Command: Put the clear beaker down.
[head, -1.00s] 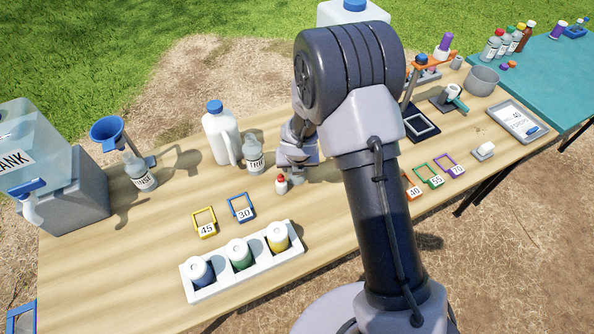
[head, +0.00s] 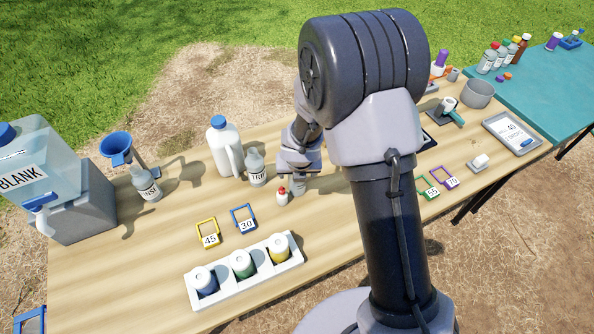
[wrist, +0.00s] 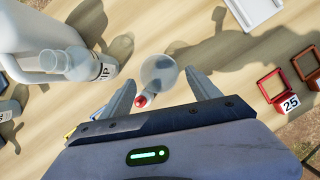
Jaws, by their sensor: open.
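The clear beaker (wrist: 158,72) shows in the wrist view as a round, see-through vessel standing on the wooden table, seen from above. My gripper (wrist: 160,79) is open, with one finger on either side of the beaker's near part; I cannot tell whether either finger touches it. A small red-capped bottle (wrist: 141,100) stands close by the left finger, and it also shows in the head view (head: 282,197). In the head view my gripper (head: 299,163) is low over the table behind that bottle, and the beaker cannot be made out clearly there.
A labelled wash bottle (head: 256,168) and a white jug (head: 224,148) stand just left of my gripper. A white rack (head: 215,296) with three capped jars is in front. Numbered frames, 45 (head: 209,234) and 30 (head: 244,219), lie between. Bare table lies around them.

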